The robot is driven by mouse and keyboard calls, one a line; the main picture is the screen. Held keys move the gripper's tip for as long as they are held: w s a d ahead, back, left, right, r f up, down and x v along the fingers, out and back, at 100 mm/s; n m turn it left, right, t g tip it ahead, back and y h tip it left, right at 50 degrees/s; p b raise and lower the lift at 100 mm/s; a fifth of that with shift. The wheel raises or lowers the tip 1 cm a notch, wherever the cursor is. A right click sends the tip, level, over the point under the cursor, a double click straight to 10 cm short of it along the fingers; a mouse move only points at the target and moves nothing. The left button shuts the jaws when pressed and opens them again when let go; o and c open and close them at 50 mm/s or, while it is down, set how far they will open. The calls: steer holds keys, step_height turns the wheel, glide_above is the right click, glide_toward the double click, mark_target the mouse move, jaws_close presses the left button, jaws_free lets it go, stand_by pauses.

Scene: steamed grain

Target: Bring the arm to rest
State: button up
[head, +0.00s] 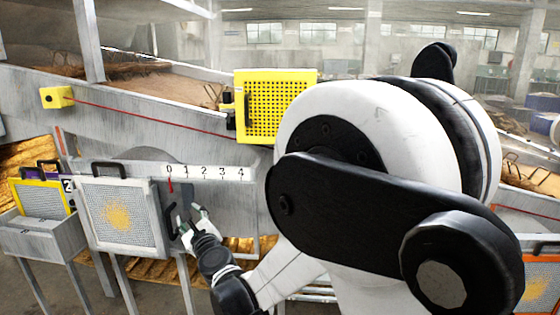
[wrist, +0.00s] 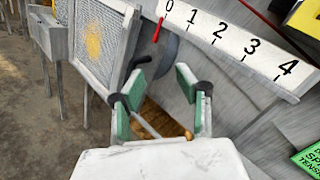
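My gripper (head: 190,214) is at the lower left of centre in the head view, in front of a dark sliding plate (head: 187,193) with a black handle. In the wrist view my gripper (wrist: 160,82) shows two green-padded fingers spread apart with nothing between them. The black handle (wrist: 140,63) lies just beyond the left finger there; whether they touch I cannot tell. My white and black arm fills the right half of the head view.
A number scale (head: 205,172) from 0 to 4 runs above the plate, its red pointer (wrist: 158,30) at 0. A mesh-screened frame (head: 118,215) stands left of the plate. A yellow perforated guard (head: 275,105) and a red cord (head: 150,118) are above.

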steer(key=s+d+r+n+g+h, duration=0.1)
steer(key=s+d+r+n, duration=0.2)
steer(key=d+n, duration=0.3)
steer(key=s+d+r+n+g, duration=0.1)
steer(key=s+d+r+n, duration=0.2)
steer(key=d, duration=0.4)
steer(key=s+d+r+n+g+h, duration=0.1)
steer(key=s+d+r+n, duration=0.2)
steer(key=d+n, duration=0.3)
steer(key=s+d+f+n+g+h, duration=0.3)
steer(key=s+d+f+n+h, duration=0.15)
steer(key=s+d, duration=0.85)
steer(key=s+d+f+n+g+h, duration=0.2)
steer(key=s+d+f+n+h, duration=0.25)
steer(key=s+d, duration=0.8)
step_height(320, 180, up, 14)
steer(key=w+d+y+p, duration=0.1)
steer(key=w+p, duration=0.1)
steer(key=p, duration=1.3)
steer(key=shift+r+m, duration=0.15)
steer(key=shift+m, duration=0.25)
